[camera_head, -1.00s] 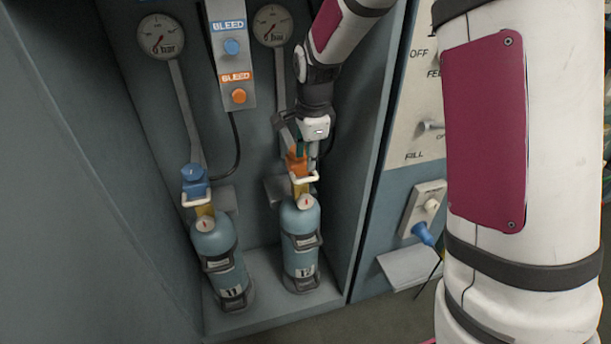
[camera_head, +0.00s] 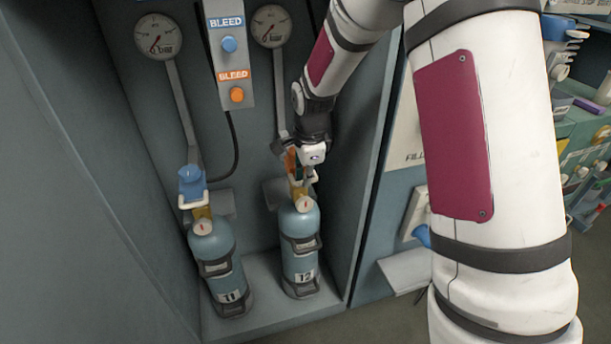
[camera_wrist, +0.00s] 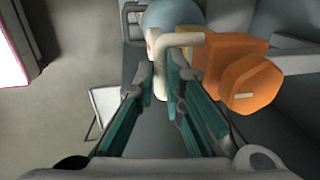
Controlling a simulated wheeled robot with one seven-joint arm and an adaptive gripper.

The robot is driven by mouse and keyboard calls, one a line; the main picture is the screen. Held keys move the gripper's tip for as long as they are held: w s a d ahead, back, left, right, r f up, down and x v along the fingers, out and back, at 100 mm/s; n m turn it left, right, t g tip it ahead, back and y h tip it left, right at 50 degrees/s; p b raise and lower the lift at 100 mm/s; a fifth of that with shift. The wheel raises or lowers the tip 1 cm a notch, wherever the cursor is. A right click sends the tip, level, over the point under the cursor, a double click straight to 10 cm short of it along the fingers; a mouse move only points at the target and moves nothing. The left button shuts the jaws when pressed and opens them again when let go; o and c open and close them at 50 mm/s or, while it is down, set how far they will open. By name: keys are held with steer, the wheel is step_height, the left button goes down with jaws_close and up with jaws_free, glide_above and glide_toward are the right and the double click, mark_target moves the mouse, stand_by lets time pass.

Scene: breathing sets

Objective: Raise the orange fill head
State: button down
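The orange fill head (camera_head: 291,160) sits above the right blue-grey cylinder (camera_head: 299,240), partly hidden behind my gripper in the head view. My gripper (camera_head: 300,178) points down at the fill head. In the wrist view my gripper (camera_wrist: 161,72) has its teal-padded fingers apart, with the pale handle's end between the tips. Firm contact with the handle is not visible.
A blue fill head (camera_head: 193,182) sits on the left cylinder (camera_head: 220,262). Above are two gauges (camera_head: 158,37) and a panel with a blue and an orange bleed button (camera_head: 237,95). The cabinet's side wall (camera_head: 350,160) is close on the right.

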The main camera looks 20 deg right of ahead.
step_height(320, 180, up, 14)
steer(key=p, duration=0.8)
steer(key=shift+f, duration=0.2)
steer(key=c, duration=1.7)
jaws_free()
steer(key=shift+f, duration=0.1)
steer(key=shift+o, duration=0.2)
steer(key=shift+f, duration=0.15)
